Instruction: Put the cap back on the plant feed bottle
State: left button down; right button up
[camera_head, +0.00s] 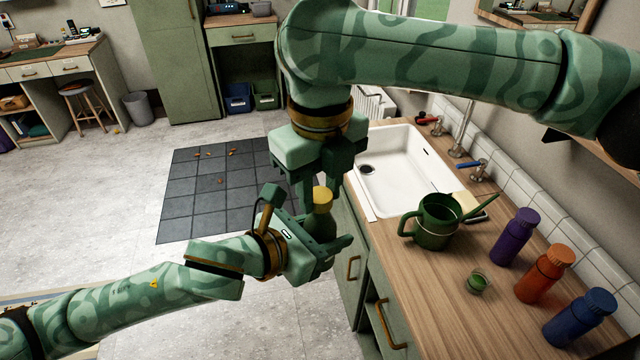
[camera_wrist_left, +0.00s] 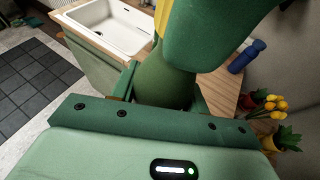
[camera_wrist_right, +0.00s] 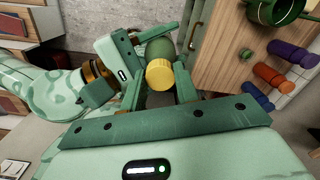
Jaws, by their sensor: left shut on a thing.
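The plant feed bottle is a dark green bottle (camera_head: 321,224), and my left gripper (camera_head: 328,243) is shut on its body, holding it upright in the air beside the counter. It also shows in the left wrist view (camera_wrist_left: 163,85). A yellow cap (camera_head: 322,197) is at the bottle's top; whether it is fully seated I cannot tell. The cap shows from above in the right wrist view (camera_wrist_right: 160,76). My right gripper (camera_head: 322,190) points down over the bottle, with its fingers open on either side of the cap and gaps visible between.
The wooden counter (camera_head: 420,310) at right holds a green watering can (camera_head: 436,222), a small green cup (camera_head: 477,282), and purple (camera_head: 514,238), orange (camera_head: 545,275) and blue (camera_head: 580,318) bottles. A white sink (camera_head: 400,175) lies behind. Floor at left is mostly free.

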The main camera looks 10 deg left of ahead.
jog(key=m, duration=0.6)
jog(key=shift+w+d+m, duration=0.1)
jog(key=shift+m, duration=0.2)
jog(key=m, duration=0.3)
jog(key=shift+m, duration=0.3)
jog(key=m, duration=2)
jog(key=o, duration=1.1)
jog(key=shift+f, duration=0.1)
jog(key=shift+c, duration=0.2)
jog(key=shift+s+r, duration=0.2)
jog(key=shift+r, duration=2.1)
